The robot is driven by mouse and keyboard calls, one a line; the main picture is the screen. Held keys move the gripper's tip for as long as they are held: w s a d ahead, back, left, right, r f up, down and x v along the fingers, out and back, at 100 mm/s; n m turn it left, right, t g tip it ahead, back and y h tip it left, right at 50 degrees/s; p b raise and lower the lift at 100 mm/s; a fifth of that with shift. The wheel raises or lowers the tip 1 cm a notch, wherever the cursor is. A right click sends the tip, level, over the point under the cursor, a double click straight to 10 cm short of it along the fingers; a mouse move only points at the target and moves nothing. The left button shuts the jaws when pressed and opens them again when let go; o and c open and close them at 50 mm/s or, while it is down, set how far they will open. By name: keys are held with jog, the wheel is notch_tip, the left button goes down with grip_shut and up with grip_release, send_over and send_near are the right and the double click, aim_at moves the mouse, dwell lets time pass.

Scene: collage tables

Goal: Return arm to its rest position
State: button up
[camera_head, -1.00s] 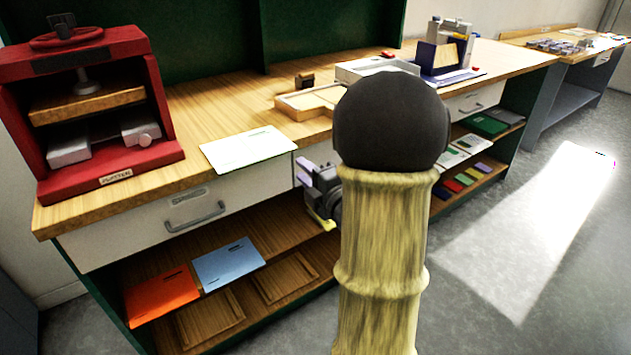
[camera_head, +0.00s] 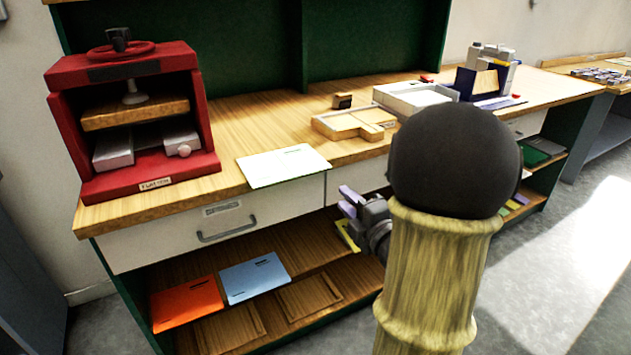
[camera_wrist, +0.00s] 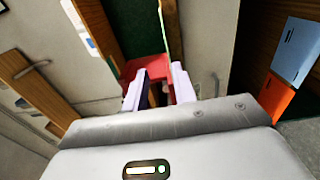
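My gripper (camera_head: 348,216) is low in front of the bench's front, just right of the white drawer, partly hidden behind my own arm. In the wrist view my gripper (camera_wrist: 158,88) shows two pale fingers held apart, with nothing visible between them but background. My arm is bent, with its dark round joint and tan link filling the right middle of the head view.
The wooden bench (camera_head: 240,120) bears a red press (camera_head: 190,70), a white sheet (camera_head: 283,166), a wooden tray (camera_head: 335,127) and a white tray (camera_head: 415,97). An orange folder (camera_head: 187,303) and a blue folder (camera_head: 255,277) lie on the shelf below. Floor is clear at right.

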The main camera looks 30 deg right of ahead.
jog(key=a+f+m+g+h, duration=0.3)
jog(key=a+f+m+g, duration=0.35)
jog(key=f+m, duration=0.3)
jog(key=s+a+f+m+g+y, duration=0.2)
jog(key=s+a+f+m+g, duration=0.3)
jog(key=s+a+m+g, duration=0.5)
notch_tip(320, 180, up, 30)
jog(key=a+p, duration=0.1)
jog(key=p, duration=2.8)
jog(key=shift+s+f+n+t+p, duration=0.2)
jog(key=shift+s+n+t+p, duration=0.15)
jog(key=shift+n+t, duration=0.1)
jog(key=shift+w+a, duration=0.1)
